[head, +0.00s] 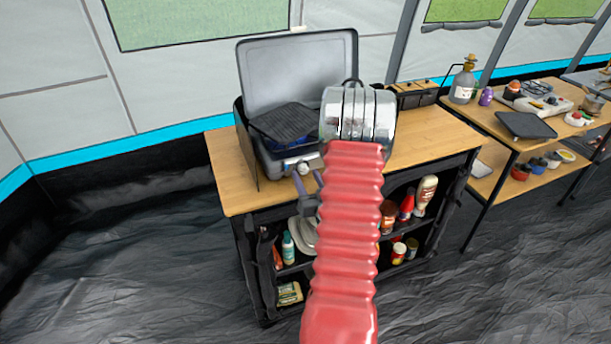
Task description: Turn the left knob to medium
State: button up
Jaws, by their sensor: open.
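The camp stove (292,72) stands on the wooden cabinet top with its grey lid raised. A dark ridged griddle plate (283,122) lies on its left side. The left knob (303,168) shows small and pale on the front panel; its setting is too small to read. My gripper (310,184) is open, just in front of and below this knob, partly hidden by my red ribbed arm. I cannot tell whether its fingers touch the knob. The right part of the stove front is hidden behind my arm.
The cabinet (228,196) has open shelves with bottles and jars, including a white-topped bottle (425,195). A dark box (415,95) stands on top at the right. A second table (500,135) holds a tray (526,125) and jars. Floor at left is clear.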

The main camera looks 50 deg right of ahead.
jog(key=shift+x, duration=0.95)
jog(key=shift+s, duration=0.1)
jog(key=shift+c, duration=0.2)
jog(key=c, duration=1)
